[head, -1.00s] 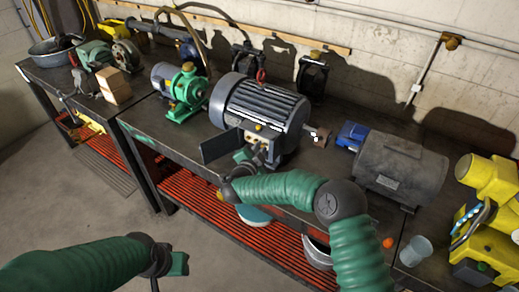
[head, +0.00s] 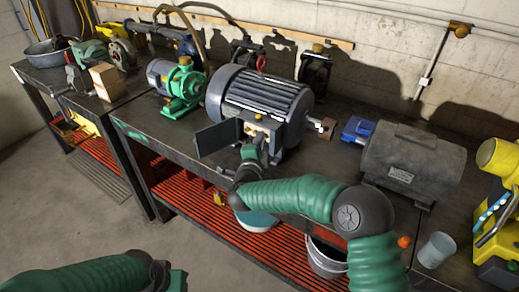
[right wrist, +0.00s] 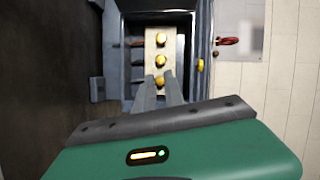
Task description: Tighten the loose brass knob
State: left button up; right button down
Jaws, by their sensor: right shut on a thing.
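A large dark grey motor (head: 228,90) stands on the bench with its terminal box open and the box door (head: 216,139) swung out to the left. In the right wrist view a pale terminal board carries three brass knobs in a row: a far one (right wrist: 161,40), a middle one (right wrist: 159,60) and a near one (right wrist: 159,78). My right gripper (right wrist: 159,88) is shut on the near brass knob, its fingers partly hiding it. In the head view my right gripper (head: 254,146) is at the box opening. My left gripper (head: 172,277) is low at the bottom edge, away from the bench, its fingers unclear.
A green pump (head: 181,90) stands left of the motor, and a grey cylindrical machine (head: 410,160) stands right of it. The motor's shaft (head: 322,126) sticks out rightward.

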jog(key=shift+f+b, duration=0.25)
jog(key=shift+b, duration=0.05)
jog(key=shift+m, duration=0.3)
jog(key=c, duration=1.7)
grip_release()
jog(key=shift+s+d+r, duration=0.1)
jog(key=v, duration=1.6)
jog(key=shift+s+b, duration=0.4)
jog(key=shift+b, duration=0.05)
